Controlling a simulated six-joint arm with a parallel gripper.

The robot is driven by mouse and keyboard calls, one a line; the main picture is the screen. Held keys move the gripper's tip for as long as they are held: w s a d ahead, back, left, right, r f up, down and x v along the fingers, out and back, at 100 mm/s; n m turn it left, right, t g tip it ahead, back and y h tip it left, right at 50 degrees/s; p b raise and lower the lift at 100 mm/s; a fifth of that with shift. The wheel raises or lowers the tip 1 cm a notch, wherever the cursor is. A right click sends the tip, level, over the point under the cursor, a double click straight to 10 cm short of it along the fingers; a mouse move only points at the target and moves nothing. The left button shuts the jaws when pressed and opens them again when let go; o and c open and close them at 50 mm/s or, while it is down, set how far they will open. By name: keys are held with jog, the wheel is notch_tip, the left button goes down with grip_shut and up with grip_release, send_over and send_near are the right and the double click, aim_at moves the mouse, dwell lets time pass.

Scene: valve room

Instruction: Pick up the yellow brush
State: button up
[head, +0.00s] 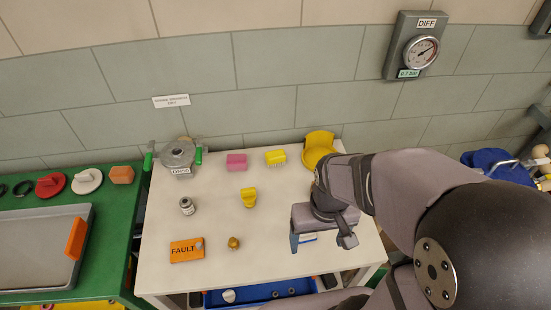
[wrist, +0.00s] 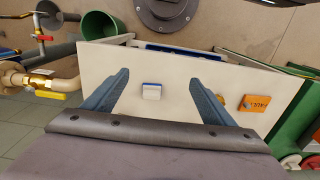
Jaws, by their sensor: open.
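The yellow brush (head: 276,156) lies at the back of the white table in the head view, with pale bristles showing below its yellow block. It stands between a pink block (head: 236,162) and a yellow scoop-like piece (head: 318,149). My gripper (head: 320,243) is over the table's right front part, nearer the front than the brush and to its right. Its fingers are apart and empty in the wrist view (wrist: 160,76). The brush does not show in the wrist view.
A white-and-blue block (wrist: 152,91) lies below my gripper. A yellow wedge-like piece (head: 249,198), a small grey jar (head: 186,206), a brass knob (head: 234,243) and an orange FAULT tag (head: 187,250) stand apart on the table. A green-handled metal piece (head: 178,155) stands back left.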

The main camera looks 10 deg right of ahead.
jog(key=shift+w, duration=0.1)
jog(key=n+t+y+b, duration=0.1)
jog(key=t+y+b, duration=0.1)
jog(key=t+b, duration=0.95)
send_near(277, 159)
jog(key=shift+t, duration=0.45)
jog(key=w+f, duration=0.1)
jog(key=f, duration=0.1)
jog(key=w+f, duration=0.1)
jog(key=shift+w+a+f, duration=0.15)
jog(key=shift+w+f, duration=0.1)
jog(key=shift+f, duration=0.1)
jog(key=shift+w+a+r+n+t, duration=0.1)
jog(key=shift+w+n+t, duration=0.05)
jog(key=shift+w+t, duration=0.15)
jog(key=shift+w+a+n+t, duration=0.15)
jog(key=shift+w+t, duration=0.05)
jog(key=shift+w, duration=0.2)
jog(key=shift+w, duration=0.1)
jog(key=shift+p+x, duration=0.7)
jog(key=shift+x, duration=2.85)
jog(key=c, duration=1.2)
